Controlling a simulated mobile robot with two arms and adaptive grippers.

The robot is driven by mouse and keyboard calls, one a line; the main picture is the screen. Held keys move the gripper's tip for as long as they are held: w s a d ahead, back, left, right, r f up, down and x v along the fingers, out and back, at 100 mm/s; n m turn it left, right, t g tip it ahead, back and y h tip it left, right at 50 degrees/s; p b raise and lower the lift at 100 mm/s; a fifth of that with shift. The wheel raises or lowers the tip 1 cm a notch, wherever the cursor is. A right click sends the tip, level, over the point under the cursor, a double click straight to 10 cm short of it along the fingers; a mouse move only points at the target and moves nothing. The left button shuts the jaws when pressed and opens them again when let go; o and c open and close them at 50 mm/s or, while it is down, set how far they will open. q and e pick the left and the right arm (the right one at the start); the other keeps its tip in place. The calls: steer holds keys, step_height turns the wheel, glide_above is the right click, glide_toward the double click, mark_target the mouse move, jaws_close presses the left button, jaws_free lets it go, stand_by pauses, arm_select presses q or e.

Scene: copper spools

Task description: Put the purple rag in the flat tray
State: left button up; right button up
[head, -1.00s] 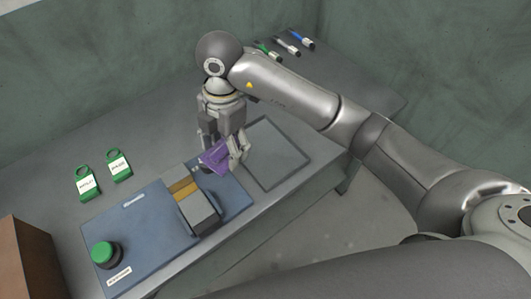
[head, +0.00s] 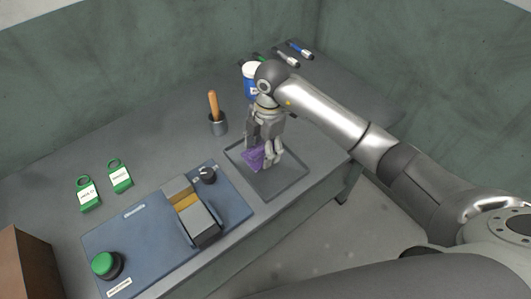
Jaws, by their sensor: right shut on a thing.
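The purple rag (head: 254,158) is in the fingers of my right gripper (head: 263,160), which points down and is shut on it. Gripper and rag are over the left half of the flat tray (head: 292,180), a shallow dark grey tray on the table. I cannot tell whether the rag touches the tray's floor. The rest of the tray is bare, and part of its far rim is hidden behind the gripper. My left gripper is not in view.
Left of the tray is a blue panel (head: 137,233) with a black knob (head: 205,174), a grey and yellow block (head: 193,213) and a green button (head: 104,264). Two green tags (head: 88,193) lie left.

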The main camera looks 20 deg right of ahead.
steer(key=shift+w+d+f, duration=0.15)
steer(key=shift+d+f, duration=0.2)
steer(key=shift+f, duration=0.05)
steer(key=shift+w+d+f+p, duration=0.15)
steer(key=shift+f+p, duration=0.25)
steer(key=shift+f, duration=1.4)
steer(key=shift+f, duration=0.1)
steer(key=o, duration=1)
steer(key=r, duration=0.4)
steer(key=d+r+b, duration=0.1)
steer(key=r, duration=0.7)
steer(key=shift+w+d, duration=0.2)
